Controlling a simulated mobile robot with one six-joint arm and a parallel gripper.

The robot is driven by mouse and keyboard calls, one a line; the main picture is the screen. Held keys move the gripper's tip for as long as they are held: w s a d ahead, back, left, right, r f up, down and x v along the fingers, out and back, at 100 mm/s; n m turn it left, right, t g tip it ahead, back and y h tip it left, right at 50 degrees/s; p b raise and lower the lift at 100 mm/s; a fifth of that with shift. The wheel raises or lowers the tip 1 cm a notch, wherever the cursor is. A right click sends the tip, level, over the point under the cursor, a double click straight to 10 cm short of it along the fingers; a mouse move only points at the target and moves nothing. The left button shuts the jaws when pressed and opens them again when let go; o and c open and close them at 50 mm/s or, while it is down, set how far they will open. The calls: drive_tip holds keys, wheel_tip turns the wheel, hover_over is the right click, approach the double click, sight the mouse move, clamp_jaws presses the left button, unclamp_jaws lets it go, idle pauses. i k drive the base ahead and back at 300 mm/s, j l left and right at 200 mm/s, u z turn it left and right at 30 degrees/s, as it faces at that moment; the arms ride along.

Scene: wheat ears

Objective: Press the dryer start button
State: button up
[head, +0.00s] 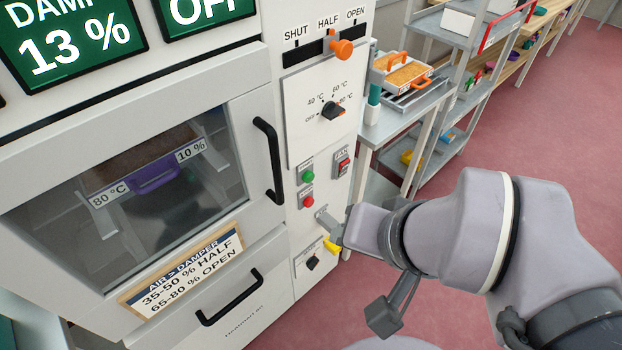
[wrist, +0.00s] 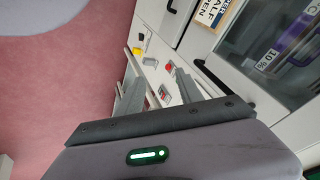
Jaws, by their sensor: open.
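The dryer's control panel has a green button (head: 308,176) with a red button (head: 307,201) just below it. My gripper (head: 328,228) is in front of the panel, low and to the right of both buttons, and partly hides the panel there. In the wrist view my gripper (wrist: 154,62) is open, its two fingers apart with nothing between them. The red button (wrist: 168,68) shows between the fingertips, nearer the right one. The green button does not show clearly in the wrist view; a finger may hide it. I cannot tell whether a fingertip touches the panel.
A red fan switch (head: 343,167) sits right of the buttons, below a temperature dial (head: 333,110). A yellow part (head: 331,246) and a black knob (head: 312,262) are below. A black door handle (head: 269,160) juts out at left. Shelves (head: 440,90) stand behind; the floor at right is clear.

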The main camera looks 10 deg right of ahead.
sight(309, 176)
drive_tip(key=k+j+z, duration=0.1)
drive_tip(key=j+z, duration=0.3)
drive_tip(key=k+j+z, duration=0.1)
drive_tip(key=j+z, duration=0.25)
drive_tip(key=k+j+z, duration=0.15)
drive_tip(key=z, duration=0.25)
